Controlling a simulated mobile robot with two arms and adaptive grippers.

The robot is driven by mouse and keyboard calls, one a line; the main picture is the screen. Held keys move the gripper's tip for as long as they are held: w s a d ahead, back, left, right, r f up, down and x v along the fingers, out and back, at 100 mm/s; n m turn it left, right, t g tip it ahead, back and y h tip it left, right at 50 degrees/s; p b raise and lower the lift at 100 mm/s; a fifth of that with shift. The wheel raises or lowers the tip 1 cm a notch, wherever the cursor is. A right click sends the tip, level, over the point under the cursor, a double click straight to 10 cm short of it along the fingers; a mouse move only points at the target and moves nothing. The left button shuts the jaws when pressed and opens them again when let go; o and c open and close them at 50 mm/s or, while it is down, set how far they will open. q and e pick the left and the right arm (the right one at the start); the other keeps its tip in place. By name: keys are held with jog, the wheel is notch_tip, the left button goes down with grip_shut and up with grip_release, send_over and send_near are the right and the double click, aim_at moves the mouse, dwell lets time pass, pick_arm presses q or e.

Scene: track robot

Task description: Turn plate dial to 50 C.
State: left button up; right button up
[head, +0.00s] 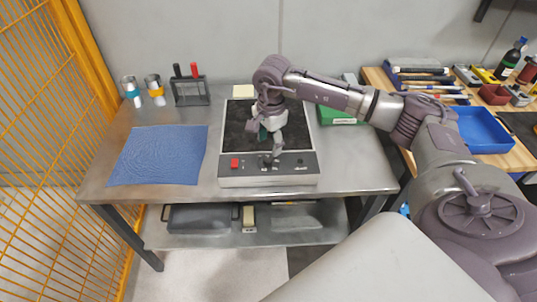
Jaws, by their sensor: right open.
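The hot plate (237,128) stands on the steel table, with a dark top and a pale front panel. On the panel are a red switch (235,163) at left, a dark dial (267,161) in the middle and a smaller dark knob (300,162) at right. My right gripper (272,156) reaches down over the plate's front, with its fingers open at the middle dial. The fingers partly cover the dial, and I cannot tell whether they touch it. The dial's setting is too small to read. My left gripper does not show.
A blue mat (158,155) lies left of the plate. Two banded cups (155,90) and a rack with red and black handles (190,90) stand behind it. A green box (338,117) sits right of the plate. A wooden bench with a blue tray (482,128) is at right.

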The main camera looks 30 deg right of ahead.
aim_at(268, 159)
jog(key=f, duration=0.6)
jog(key=shift+w+f+p, duration=0.2)
jog(key=shift+f+p, duration=0.15)
jog(key=shift+f, duration=0.05)
grip_shut()
